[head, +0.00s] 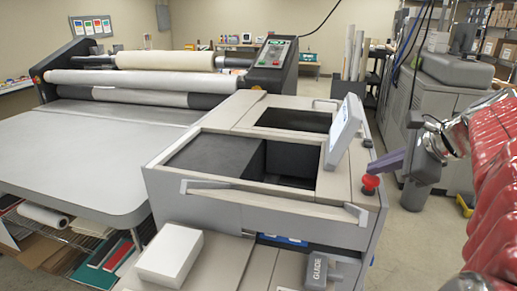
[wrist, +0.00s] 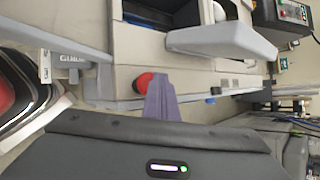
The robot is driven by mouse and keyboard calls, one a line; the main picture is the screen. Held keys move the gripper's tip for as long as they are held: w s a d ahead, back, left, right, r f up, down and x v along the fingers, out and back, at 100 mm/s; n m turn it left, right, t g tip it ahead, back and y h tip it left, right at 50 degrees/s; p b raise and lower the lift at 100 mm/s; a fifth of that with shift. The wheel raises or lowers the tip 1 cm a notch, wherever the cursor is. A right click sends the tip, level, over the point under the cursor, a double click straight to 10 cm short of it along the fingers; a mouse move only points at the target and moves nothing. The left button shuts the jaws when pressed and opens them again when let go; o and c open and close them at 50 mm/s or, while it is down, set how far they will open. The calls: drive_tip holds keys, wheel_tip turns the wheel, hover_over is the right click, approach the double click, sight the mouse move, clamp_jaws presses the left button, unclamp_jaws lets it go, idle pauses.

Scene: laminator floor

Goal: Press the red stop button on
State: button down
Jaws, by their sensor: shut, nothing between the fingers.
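The red stop button (head: 370,182) is a round red cap on the right front corner of the grey cabinet top (head: 341,187). In the wrist view the red button (wrist: 143,83) shows left of my purple fingertips, which overlap its right edge. My gripper (head: 372,167) comes in from the right with its fingers together and nothing between them. Its tips are just above the cap in the head view, and the gripper (wrist: 161,80) also shows in the wrist view. I cannot tell whether the tips touch the cap.
A tilted display panel (head: 345,130) stands on the cabinet just behind the button. A front rail handle (head: 270,203) and a grey GUIDE block (head: 318,271) are at the cabinet's front. A large laminator with rollers (head: 140,78) stands behind left.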

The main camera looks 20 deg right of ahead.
sight(376, 180)
drive_tip(key=shift+f, duration=0.2)
drive_tip(key=shift+s+f, duration=0.1)
drive_tip(key=shift+f, duration=0.15)
idle(0.5)
drive_tip(key=shift+r, duration=3.5)
